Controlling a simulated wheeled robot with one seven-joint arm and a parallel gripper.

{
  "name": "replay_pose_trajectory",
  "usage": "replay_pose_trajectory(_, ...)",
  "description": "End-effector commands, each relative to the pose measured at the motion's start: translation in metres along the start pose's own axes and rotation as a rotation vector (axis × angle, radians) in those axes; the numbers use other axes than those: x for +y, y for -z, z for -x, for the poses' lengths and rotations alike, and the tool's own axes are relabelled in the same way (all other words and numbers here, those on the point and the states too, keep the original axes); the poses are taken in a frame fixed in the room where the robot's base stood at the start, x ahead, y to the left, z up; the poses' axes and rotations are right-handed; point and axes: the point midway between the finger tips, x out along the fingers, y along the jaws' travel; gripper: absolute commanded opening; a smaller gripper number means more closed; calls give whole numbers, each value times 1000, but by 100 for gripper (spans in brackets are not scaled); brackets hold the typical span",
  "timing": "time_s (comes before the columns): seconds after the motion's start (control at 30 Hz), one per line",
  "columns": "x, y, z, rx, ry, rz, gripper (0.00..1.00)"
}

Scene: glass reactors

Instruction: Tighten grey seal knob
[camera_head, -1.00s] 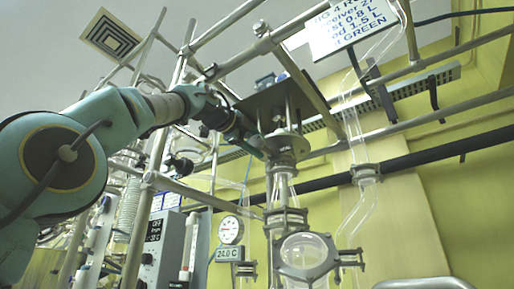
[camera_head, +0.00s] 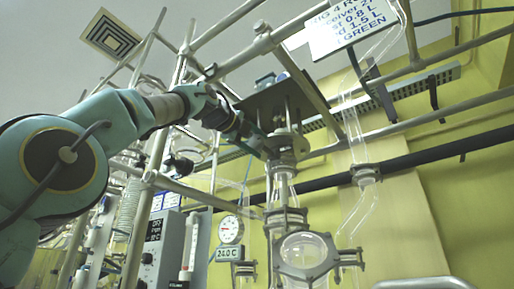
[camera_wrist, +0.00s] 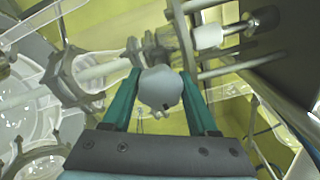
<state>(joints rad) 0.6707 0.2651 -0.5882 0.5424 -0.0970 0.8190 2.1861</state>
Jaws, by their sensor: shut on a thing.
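The grey seal knob (camera_wrist: 161,88) shows in the wrist view as a rounded light-grey piece between the two green fingers of my gripper (camera_wrist: 160,92). The fingers are shut on it, one at each side. In the head view my gripper (camera_head: 262,146) reaches from the left to the stirrer seal (camera_head: 287,146) above the glass reactor, just under a dark plate. The knob itself cannot be made out in the head view.
The glass reactor (camera_head: 306,255) hangs below the seal. Metal frame bars (camera_head: 226,43) cross above and beside my arm. A dial gauge (camera_head: 230,229) and a control box (camera_head: 166,245) stand at lower left. A white sign (camera_head: 350,22) hangs at upper right.

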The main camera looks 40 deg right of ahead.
Motion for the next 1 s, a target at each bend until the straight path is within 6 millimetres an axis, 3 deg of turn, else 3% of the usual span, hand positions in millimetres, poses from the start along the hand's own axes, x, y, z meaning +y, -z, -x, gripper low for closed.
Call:
replay_pose_trajectory(0.1,2,1,-1,3,-5,1,4)
replay_pose_trajectory(0.13,2,1,-1,3,-5,1,61)
replay_pose_trajectory(0.37,1,0,0,1,-2,1,87)
replay_pose_trajectory(0.73,2,0,7,-2,-1,1,89)
replay_pose_trajectory(1.0,5,1,56,-5,1,-1,89)
